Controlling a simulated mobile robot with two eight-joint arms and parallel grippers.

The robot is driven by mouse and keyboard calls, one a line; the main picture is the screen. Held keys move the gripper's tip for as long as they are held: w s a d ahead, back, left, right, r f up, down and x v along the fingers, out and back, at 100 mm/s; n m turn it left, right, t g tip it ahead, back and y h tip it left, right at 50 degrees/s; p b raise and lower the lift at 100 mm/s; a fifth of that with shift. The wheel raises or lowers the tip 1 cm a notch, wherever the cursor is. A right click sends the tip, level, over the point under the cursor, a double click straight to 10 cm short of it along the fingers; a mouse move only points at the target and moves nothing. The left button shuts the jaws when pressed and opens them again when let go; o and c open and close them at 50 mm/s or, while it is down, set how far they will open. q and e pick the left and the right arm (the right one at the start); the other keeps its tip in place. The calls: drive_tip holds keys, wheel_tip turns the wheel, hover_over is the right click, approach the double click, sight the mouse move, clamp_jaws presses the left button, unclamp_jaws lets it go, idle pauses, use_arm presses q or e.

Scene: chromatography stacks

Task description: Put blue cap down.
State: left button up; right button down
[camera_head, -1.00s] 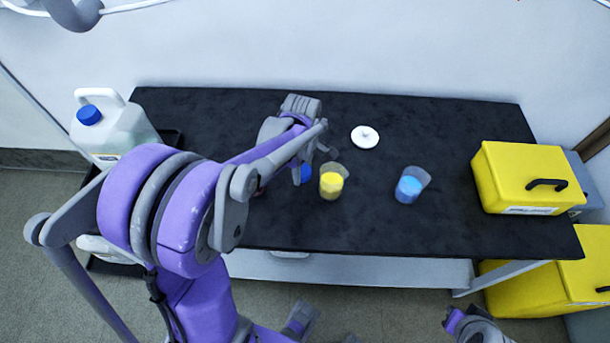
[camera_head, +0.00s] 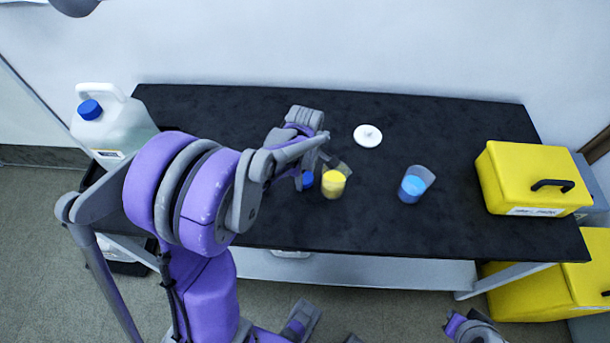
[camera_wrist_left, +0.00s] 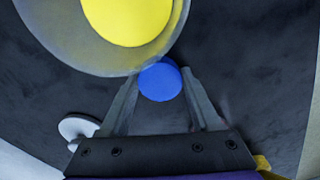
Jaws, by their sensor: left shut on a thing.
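The blue cap (camera_head: 308,180) shows beside the yellow-filled beaker (camera_head: 333,185) at the middle of the black table (camera_head: 240,225). My left gripper (camera_head: 308,174) is shut on the cap. In the left wrist view the blue cap (camera_wrist_left: 160,82) sits between the two fingertips of my left gripper (camera_wrist_left: 160,90). The yellow-filled beaker (camera_wrist_left: 125,18) is close in front of it there. I cannot tell whether the cap touches the table.
A blue-filled beaker (camera_head: 412,188) and a white lid (camera_head: 367,136) stand to the right. A yellow case (camera_head: 530,178) is at the table's right end. A white jug with a blue lid (camera_head: 110,128) is at the left.

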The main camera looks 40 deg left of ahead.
sight(305, 177)
use_arm(q)
drive_tip(key=o, duration=1.4)
drive_tip(key=shift+s+d+f, duration=0.1)
drive_tip(key=shift+d+f, duration=0.05)
drive_tip(key=shift+f, duration=0.1)
drive_tip(key=shift+r, duration=0.1)
drive_tip(key=shift+r+p, duration=0.3)
drive_tip(key=shift+p, duration=0.05)
wheel_tip(305, 177, up, 12)
drive_tip(key=p, duration=0.2)
drive_tip(key=s+d+f+m+t, duration=0.1)
drive_tip(key=s+d+m+t, duration=0.4)
drive_tip(key=s+d+m, duration=0.6)
drive_tip(key=shift+s+f+m, duration=0.15)
drive_tip(key=shift+s+m, duration=0.8)
drive_tip(key=shift+m, duration=3.15)
drive_tip(key=shift+d, duration=0.1)
